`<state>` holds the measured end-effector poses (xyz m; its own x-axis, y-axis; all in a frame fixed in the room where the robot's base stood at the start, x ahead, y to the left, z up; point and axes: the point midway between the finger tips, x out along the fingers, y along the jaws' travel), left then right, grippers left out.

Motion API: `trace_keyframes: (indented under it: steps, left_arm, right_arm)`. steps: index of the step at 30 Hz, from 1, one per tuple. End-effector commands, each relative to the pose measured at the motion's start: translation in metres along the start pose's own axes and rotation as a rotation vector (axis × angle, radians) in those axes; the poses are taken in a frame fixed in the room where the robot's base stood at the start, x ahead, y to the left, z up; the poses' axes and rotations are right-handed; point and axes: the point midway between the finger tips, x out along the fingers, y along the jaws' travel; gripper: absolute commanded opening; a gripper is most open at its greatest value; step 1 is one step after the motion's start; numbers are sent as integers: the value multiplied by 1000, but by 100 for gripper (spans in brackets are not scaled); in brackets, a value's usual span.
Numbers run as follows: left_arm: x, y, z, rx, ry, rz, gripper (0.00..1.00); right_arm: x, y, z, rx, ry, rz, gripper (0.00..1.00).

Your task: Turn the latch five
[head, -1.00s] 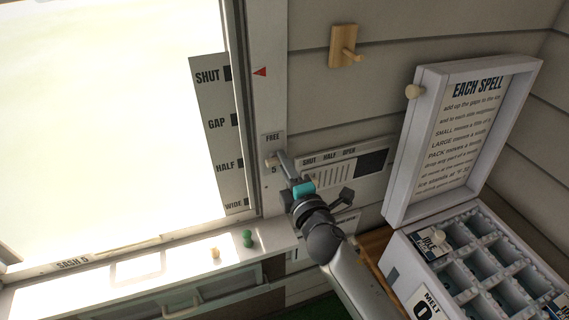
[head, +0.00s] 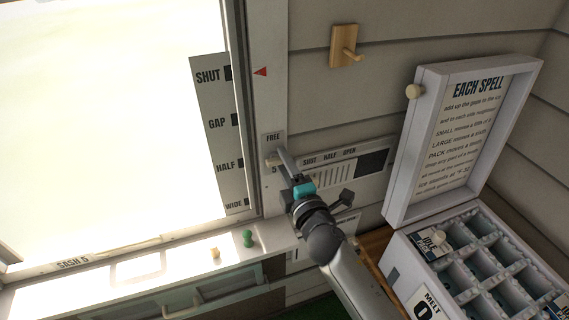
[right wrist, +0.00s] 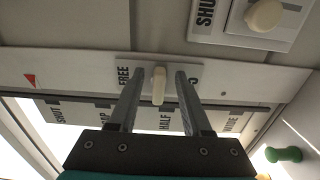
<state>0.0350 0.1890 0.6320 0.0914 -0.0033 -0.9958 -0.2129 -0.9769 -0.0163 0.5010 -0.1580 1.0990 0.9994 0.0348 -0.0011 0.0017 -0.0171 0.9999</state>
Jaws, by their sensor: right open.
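Latch five is a small cream peg (head: 271,161) on the white window post. The word FREE is above it and a 5 below, partly covered by my gripper. In the right wrist view the latch (right wrist: 159,84) shows between my two fingers, on a grey plate marked FREE. My right gripper (head: 281,157) is at the latch with its jaws open. In the right wrist view the right gripper (right wrist: 157,101) has one finger on each side of the peg, with gaps visible. I cannot tell whether the tips reach past it. My left gripper is not in view.
Left of the post is a bright window with a SHUT-GAP-HALF-WIDE scale (head: 217,135). A green peg (head: 248,238) stands on the sill (head: 190,258). A SHUT-HALF-OPEN vent (head: 335,170) is right of the gripper. A compartment box (head: 410,260) with a raised lid stands at the right.

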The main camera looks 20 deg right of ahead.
Motion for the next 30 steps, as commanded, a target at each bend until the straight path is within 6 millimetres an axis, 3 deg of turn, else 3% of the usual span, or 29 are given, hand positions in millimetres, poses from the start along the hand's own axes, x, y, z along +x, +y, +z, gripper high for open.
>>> trace_keyframes:
  steps: [6, 11, 30]
  left_arm:
    - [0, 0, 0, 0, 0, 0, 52]
    - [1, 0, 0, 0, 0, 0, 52]
    - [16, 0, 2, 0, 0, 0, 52]
  right_arm:
    - [-2, 0, 0, -2, -1, 1, 49]
    - [-17, -1, 0, -1, -1, -1, 49]
    - [-118, -2, 0, 2, -2, -3, 49]
